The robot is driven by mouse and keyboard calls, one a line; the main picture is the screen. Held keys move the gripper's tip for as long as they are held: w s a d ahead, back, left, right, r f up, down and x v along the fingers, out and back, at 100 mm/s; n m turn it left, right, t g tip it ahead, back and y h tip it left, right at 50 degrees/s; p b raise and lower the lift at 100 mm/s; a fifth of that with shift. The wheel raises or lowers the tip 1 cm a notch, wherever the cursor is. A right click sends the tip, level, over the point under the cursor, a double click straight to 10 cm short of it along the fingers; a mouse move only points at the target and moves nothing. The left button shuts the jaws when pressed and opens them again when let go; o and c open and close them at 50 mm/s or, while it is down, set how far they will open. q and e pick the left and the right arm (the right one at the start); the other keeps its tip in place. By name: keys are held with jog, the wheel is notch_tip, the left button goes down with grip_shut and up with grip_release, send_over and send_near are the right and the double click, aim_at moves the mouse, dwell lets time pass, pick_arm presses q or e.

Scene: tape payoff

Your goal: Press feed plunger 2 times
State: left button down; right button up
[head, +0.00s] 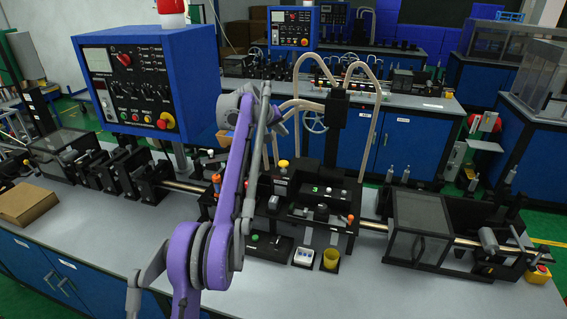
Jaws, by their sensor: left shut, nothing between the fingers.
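A yellow-capped plunger (283,164) stands upright on the black tape machine (325,212) in the middle of the bench. I take it for the feed plunger. A small green digit, which looks like 3, glows on the machine's front. My purple left arm rises from the bottom, bends over at the top and comes down left of the plunger. My left gripper (246,212) is shut and empty, apart from the plunger; its fingertips are hard to make out against the arm and machine. My right gripper is not in view.
A blue control panel (150,85) stands on the left. A cardboard box (24,204) lies at the left bench edge. A clear-sided housing (418,230) is on the right. The front bench is mostly clear.

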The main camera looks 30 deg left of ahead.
pick_arm(q)
jog(key=f, duration=0.1)
jog(key=b, duration=0.3)
send_over(282, 164)
notch_tip(282, 164, down, 6)
jog(key=shift+r, duration=0.1)
jog(key=shift+s+f, duration=0.25)
jog(key=shift+f, duration=0.3)
jog(key=shift+w+f, duration=0.35)
jog(key=shift+w, duration=0.05)
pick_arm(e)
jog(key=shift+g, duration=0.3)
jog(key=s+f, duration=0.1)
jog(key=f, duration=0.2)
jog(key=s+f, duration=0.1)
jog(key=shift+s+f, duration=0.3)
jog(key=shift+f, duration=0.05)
pick_arm(q)
jog(key=shift+s+r, duration=0.1)
jog(key=shift+f, duration=0.45)
